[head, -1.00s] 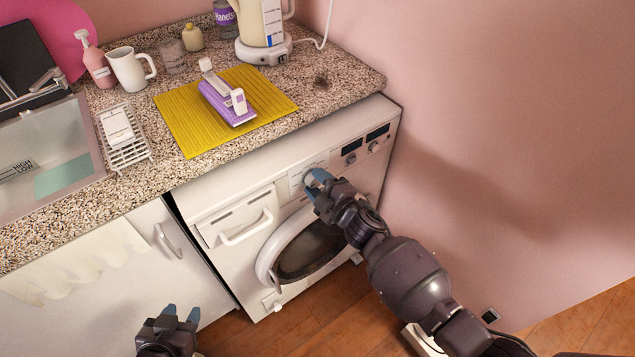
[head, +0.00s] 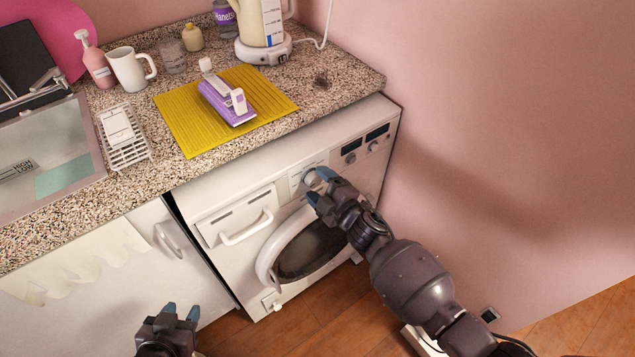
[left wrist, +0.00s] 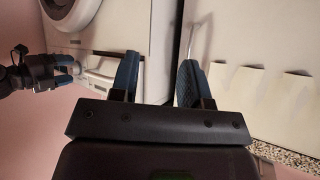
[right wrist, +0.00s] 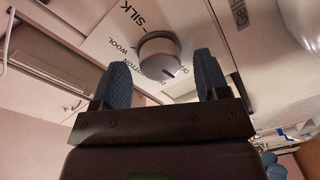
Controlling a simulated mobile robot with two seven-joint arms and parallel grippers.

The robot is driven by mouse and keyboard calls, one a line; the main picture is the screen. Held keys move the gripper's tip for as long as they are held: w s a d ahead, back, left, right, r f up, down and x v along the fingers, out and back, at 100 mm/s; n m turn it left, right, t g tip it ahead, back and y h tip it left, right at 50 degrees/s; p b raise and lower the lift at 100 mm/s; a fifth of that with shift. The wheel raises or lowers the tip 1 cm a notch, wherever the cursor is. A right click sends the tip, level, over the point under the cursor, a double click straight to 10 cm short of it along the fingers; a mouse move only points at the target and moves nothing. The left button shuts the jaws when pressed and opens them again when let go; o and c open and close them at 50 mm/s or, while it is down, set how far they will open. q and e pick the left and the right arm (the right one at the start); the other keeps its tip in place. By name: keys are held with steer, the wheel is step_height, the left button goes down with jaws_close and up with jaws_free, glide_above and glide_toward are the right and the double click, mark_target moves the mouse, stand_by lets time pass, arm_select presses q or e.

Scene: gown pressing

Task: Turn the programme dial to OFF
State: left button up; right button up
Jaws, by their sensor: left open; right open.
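The programme dial (head: 311,178) is a round pale knob on the white washing machine's front panel. In the right wrist view the dial (right wrist: 158,55) sits just beyond and between my right fingertips, with clear space on both sides. A dark mark on its face points to the lower right of that picture. My right gripper (head: 319,185) is open and empty, close in front of the dial. My left gripper (head: 181,312) is open and empty, low before the white cupboard.
The machine's round door (head: 308,250) is below my right gripper, and a drawer with a handle (head: 246,228) is to its left. The granite worktop above holds a yellow mat (head: 178,125) with a purple-and-white object (head: 228,103). A pink wall stands at the right.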

steer(key=p+v, duration=0.1)
steer(key=v, duration=0.9)
stand_by(0.5)
steer(key=s+d+r+m+t+h, duration=0.1)
steer(key=s+d+r+m+h, duration=0.15)
steer(key=d+m+h, duration=0.7)
steer(key=s+d+f+m+g, duration=0.2)
steer(key=s+d+f+m, duration=0.2)
steer(key=s, duration=0.5)
steer(key=s+d+f+m+g+h, duration=0.1)
steer(key=s+d+f+m, duration=0.2)
steer(key=s+d+m, duration=0.2)
steer(key=s+d, duration=0.2)
steer(key=s, duration=0.2)
steer(key=shift+s+d+f+g, duration=0.15)
steer(key=shift+s+f+g, duration=0.1)
steer(key=shift+f+g, duration=0.15)
steer(key=shift+m, duration=0.25)
